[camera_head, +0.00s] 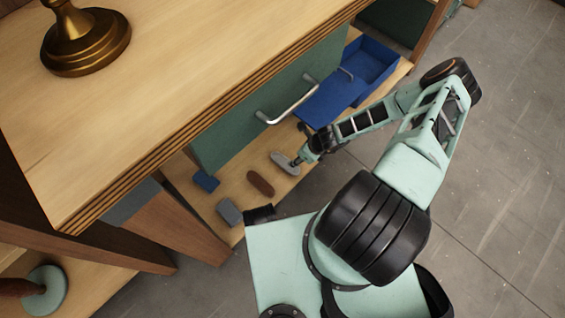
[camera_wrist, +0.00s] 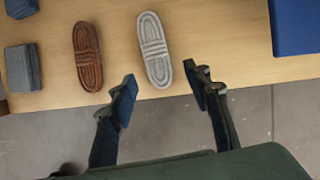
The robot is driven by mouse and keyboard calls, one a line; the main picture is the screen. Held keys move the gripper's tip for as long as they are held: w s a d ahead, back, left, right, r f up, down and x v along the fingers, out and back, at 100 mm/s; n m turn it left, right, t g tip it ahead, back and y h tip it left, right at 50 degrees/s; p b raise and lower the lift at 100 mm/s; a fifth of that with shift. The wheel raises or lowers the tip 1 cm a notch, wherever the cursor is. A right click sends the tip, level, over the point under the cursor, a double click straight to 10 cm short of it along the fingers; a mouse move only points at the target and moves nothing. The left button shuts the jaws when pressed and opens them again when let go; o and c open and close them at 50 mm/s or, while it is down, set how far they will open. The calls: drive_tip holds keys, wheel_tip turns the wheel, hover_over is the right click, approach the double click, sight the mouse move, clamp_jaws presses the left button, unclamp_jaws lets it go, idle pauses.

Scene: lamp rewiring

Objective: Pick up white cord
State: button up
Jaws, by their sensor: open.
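The white cord (camera_wrist: 154,50) is a pale, oval coiled bundle lying flat on a wooden shelf. It lies near the shelf's front edge, and in the head view it (camera_head: 285,162) is partly hidden by my gripper (camera_head: 297,161). In the wrist view my gripper (camera_wrist: 160,92) is open and empty. Its two dark fingers are spread on either side of the cord's near end, with the cord between and ahead of them. I cannot tell how high the fingers are above the shelf.
A brown cord bundle (camera_wrist: 87,57) lies just left of the white one. A grey block (camera_wrist: 23,68) and a blue block (camera_head: 206,181) lie farther left. The tabletop with a brass lamp base (camera_head: 86,45) overhangs the shelf.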

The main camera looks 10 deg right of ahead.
drive_tip(key=b, duration=0.2)
hover_over(286, 162)
drive_tip(key=s+d, duration=0.2)
drive_tip(key=f, duration=0.4)
drive_tip(key=shift+s+f, duration=0.2)
drive_tip(key=shift+f, duration=0.1)
drive_tip(key=shift+a+b+x, duration=0.2)
drive_tip(key=shift+b+x, duration=1.4)
drive_tip(key=shift+x, duration=1.55)
drive_tip(key=shift+w+r, duration=0.15)
drive_tip(key=shift+r, duration=0.1)
clamp_jaws()
